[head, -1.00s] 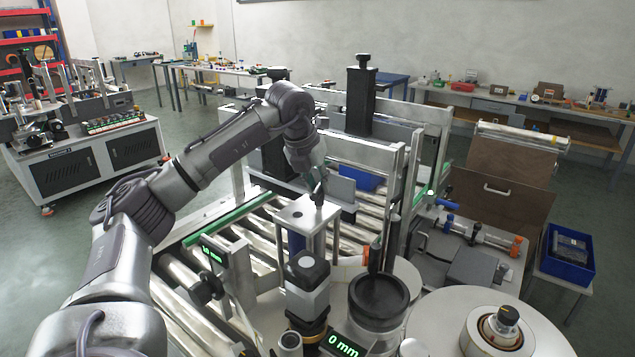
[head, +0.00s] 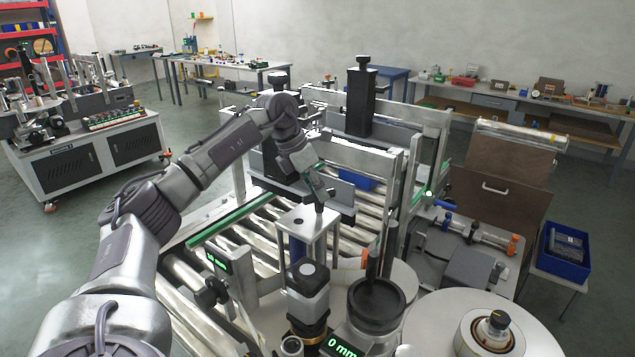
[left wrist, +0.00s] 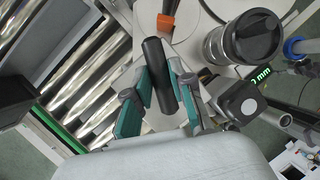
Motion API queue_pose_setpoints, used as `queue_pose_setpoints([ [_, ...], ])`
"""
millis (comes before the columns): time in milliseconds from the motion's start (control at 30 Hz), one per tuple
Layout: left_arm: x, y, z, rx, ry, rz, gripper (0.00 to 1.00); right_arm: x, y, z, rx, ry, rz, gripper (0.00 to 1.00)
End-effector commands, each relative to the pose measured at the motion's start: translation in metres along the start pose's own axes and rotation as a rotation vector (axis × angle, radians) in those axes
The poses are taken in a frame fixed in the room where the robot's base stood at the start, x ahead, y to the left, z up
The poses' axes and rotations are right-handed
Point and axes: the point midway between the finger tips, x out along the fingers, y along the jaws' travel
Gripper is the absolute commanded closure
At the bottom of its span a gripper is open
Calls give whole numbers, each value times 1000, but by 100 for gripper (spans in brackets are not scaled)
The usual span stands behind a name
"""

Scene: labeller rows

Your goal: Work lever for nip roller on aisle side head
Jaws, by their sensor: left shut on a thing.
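My left gripper (head: 319,193) reaches down over a metal bracket (head: 298,219) above the roller bed. In the left wrist view, its teal-padded fingers (left wrist: 160,88) lie on both sides of a black cylindrical lever handle (left wrist: 152,52) and are shut on it. In the head view, only a small dark end of this handle (head: 319,208) shows under the fingers. The lever's pivot and the nip roller cannot be made out. My right gripper is not in view.
A black-topped round knob (head: 376,300), a grey-capped sensor head (head: 308,280) and a "0 mm" display (head: 342,346) stand just in front of the bracket. An orange piece (head: 352,262) is close to its right. Shiny conveyor rollers (head: 262,232) run behind.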

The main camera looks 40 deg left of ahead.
Motion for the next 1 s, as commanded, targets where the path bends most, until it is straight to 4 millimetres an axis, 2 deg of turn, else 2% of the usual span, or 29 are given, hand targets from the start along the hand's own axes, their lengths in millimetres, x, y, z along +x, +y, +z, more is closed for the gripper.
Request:
queue_pose_setpoints([
  [33, -5, 0, 3, 38, 4, -18, 100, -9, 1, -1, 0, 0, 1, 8],
  [400, -4, 1, 4, 334, 46, -138, 100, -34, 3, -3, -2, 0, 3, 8],
  [700, -2, 2, 4, 488, 68, -199, 100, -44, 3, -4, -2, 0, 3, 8],
  [1000, -1, 2, 3, 545, 76, -221, 100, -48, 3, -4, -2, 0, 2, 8],
])
